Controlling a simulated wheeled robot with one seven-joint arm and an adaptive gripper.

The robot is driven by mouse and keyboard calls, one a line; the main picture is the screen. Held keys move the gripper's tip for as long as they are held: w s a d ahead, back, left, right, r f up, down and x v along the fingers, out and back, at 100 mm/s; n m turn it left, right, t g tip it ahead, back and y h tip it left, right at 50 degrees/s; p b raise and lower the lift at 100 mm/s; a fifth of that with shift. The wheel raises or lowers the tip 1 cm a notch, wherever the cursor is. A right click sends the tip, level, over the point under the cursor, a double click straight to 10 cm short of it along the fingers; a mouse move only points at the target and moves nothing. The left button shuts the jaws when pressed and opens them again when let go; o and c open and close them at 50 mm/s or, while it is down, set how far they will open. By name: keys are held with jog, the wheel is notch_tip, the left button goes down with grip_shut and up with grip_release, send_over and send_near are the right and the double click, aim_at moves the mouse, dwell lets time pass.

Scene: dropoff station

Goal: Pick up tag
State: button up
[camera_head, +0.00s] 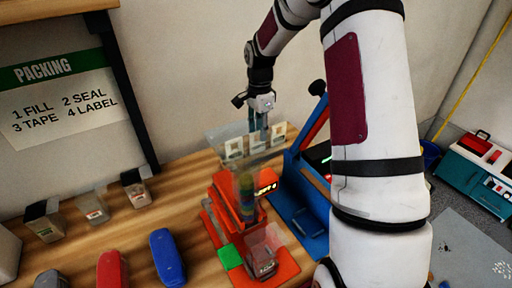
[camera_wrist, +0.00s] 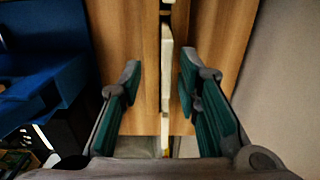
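Several small cream tags with dark marks, including a left one (camera_head: 234,149), a middle one (camera_head: 256,144) and a right one (camera_head: 279,133), stand in a row at a clear holder above the orange device. My gripper (camera_head: 258,122) is right above this row, pointing down. In the wrist view my gripper (camera_wrist: 160,76) is open, with one green-padded finger on each side of a thin cream strip (camera_wrist: 166,80), seen edge-on. The strip looks like a tag edge, and gaps show between it and both fingers. Which tag it is I cannot tell.
An orange device (camera_head: 222,196) stands below the holder, with a blue machine (camera_head: 297,212) close on its right.

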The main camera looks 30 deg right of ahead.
jog(key=shift+w+a+f+b, duration=0.15)
jog(key=shift+f+b, duration=0.35)
jog(key=shift+f, duration=1.1)
jog(key=shift+w+d+f+b, duration=0.15)
jog(key=shift+f+b, duration=0.35)
jog(key=shift+f, duration=1.05)
jog(key=shift+a, duration=0.1)
grip_shut()
